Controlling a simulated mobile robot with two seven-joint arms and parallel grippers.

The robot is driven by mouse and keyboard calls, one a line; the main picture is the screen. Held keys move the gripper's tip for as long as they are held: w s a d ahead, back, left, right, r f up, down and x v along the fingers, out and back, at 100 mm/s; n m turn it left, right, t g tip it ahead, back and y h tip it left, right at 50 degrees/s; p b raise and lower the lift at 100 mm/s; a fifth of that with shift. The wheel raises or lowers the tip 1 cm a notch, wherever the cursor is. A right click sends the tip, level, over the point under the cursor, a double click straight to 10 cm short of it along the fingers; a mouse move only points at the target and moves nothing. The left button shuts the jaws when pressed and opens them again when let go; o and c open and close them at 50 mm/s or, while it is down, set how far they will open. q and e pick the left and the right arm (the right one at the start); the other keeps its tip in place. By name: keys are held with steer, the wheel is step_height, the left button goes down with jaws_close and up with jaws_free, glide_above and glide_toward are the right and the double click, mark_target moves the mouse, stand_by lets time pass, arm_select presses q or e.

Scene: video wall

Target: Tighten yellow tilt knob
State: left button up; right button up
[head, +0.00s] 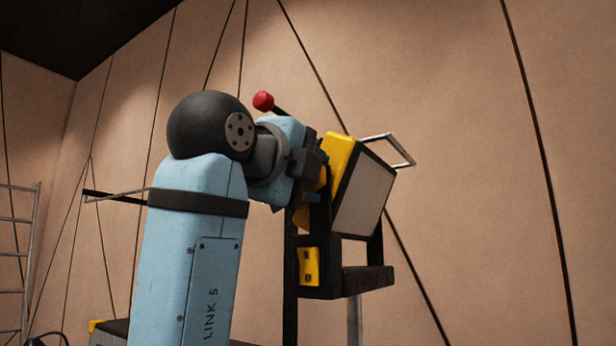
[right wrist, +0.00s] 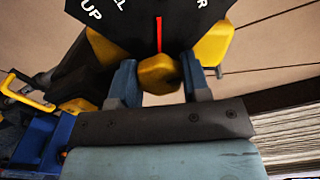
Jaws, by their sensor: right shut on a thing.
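The yellow tilt knob (right wrist: 158,75) shows in the right wrist view, just below a black plate (right wrist: 150,22) with a red line and partly cut-off white lettering. My right gripper (right wrist: 160,82) has its two blue fingers on either side of the knob and is shut on it. In the head view, my right arm rises to the side of a yellow work lamp (head: 340,150) with a pale front panel. There, my right gripper (head: 314,190) is at the lamp's side bracket, and the knob is hidden behind it. My left gripper is out of view.
A red ball (head: 263,101) on a black lever sticks up behind my wrist. A metal handle (head: 400,150) juts from the lamp's right. A black bracket (head: 350,282) with a yellow plate sits below the lamp. A ladder (head: 18,260) stands far left.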

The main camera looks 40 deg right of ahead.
stand_by(0.3)
steer(key=o, duration=0.9)
steer(key=shift+o, duration=0.2)
steer(key=b+v, duration=0.1)
steer(key=v, duration=1.3)
steer(key=shift+d, duration=0.1)
